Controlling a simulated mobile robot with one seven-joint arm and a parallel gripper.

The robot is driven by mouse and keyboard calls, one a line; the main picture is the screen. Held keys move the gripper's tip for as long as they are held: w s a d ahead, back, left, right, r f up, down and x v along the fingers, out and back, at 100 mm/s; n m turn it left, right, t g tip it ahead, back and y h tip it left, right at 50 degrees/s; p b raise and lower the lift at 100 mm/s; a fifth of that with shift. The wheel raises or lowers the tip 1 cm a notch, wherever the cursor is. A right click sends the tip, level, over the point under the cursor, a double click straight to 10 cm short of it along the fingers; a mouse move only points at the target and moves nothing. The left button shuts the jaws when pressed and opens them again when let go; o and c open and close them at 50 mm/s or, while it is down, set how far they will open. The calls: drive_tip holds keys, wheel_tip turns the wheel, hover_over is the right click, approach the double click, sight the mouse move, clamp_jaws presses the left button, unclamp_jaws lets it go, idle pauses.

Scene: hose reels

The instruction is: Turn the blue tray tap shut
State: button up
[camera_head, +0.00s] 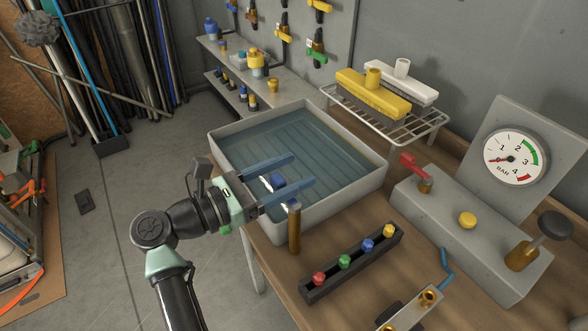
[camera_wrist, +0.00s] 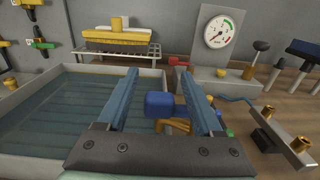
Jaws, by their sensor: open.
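The blue tray tap has a blue block-shaped handle (camera_head: 276,181) at the near side of a grey water tray (camera_head: 232,181). In the wrist view the handle (camera_wrist: 165,105) shows between my two blue fingers, with brass tap parts below it. My gripper (camera_head: 302,169) is open, with one finger on each side of the handle. In the wrist view the gripper (camera_wrist: 158,72) reaches past it. I see a gap on the left of the handle; on the right it looks close to the finger, and I cannot tell whether they touch. The lower tap is partly hidden by my gripper.
A brass post (camera_head: 294,230) stands close beside my gripper. A dark rack (camera_head: 352,265) with several coloured knobs lies on the bench. A grey block (camera_head: 470,240) carries a red lever and a gauge (camera_head: 515,157). A wire rack (camera_head: 385,125) holds brushes behind the tray.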

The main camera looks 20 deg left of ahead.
drive_tip(key=b+v, duration=0.1)
drive_tip(key=v, duration=1.1)
drive_tip(key=shift+b, duration=0.4)
drive_tip(key=shift+d, duration=0.1)
